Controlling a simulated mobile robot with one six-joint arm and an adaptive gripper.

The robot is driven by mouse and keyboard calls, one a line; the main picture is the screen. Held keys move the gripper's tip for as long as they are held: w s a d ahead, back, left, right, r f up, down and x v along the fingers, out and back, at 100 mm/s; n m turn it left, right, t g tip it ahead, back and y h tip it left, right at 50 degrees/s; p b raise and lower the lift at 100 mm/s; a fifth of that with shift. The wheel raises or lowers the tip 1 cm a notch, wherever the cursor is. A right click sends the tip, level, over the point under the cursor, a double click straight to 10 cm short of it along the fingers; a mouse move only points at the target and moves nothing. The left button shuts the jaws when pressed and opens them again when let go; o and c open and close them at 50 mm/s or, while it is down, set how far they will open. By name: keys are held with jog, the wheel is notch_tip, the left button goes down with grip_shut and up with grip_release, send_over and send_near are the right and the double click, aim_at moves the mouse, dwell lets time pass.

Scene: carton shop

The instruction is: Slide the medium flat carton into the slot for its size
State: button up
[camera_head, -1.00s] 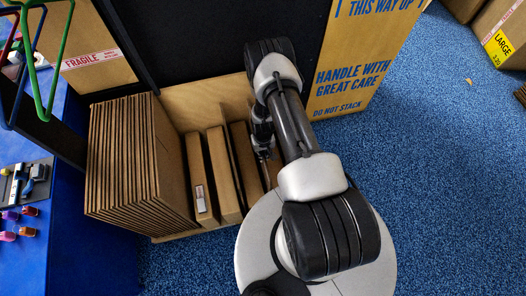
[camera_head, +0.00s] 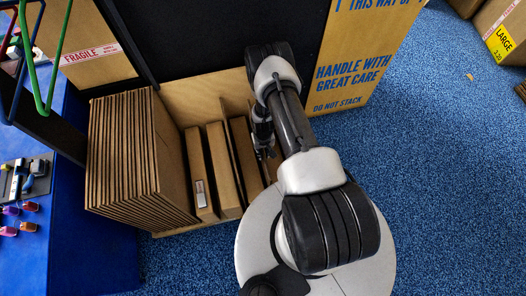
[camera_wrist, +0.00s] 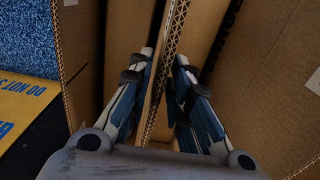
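A wooden rack (camera_head: 190,97) stands on the blue carpet, with upright flat cartons in it. A thick bundle of flat cartons (camera_head: 128,160) fills its left part. Thicker brown cartons (camera_head: 222,168) stand to the right of the bundle, one with a white label. My gripper (camera_head: 265,152) is low over the right part of the rack. In the wrist view its two fingers (camera_wrist: 163,68) are on either side of a thin flat carton (camera_wrist: 160,100) with a corrugated edge, and appear closed on it. Its size mark and lower end are hidden.
A large printed carton (camera_head: 350,70) stands behind the rack at right, beside a black panel (camera_head: 200,35). A blue table (camera_head: 95,240) with small tools borders the left.

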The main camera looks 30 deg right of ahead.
jog(key=shift+o, duration=1.1)
notch_tip(320, 180, up, 12)
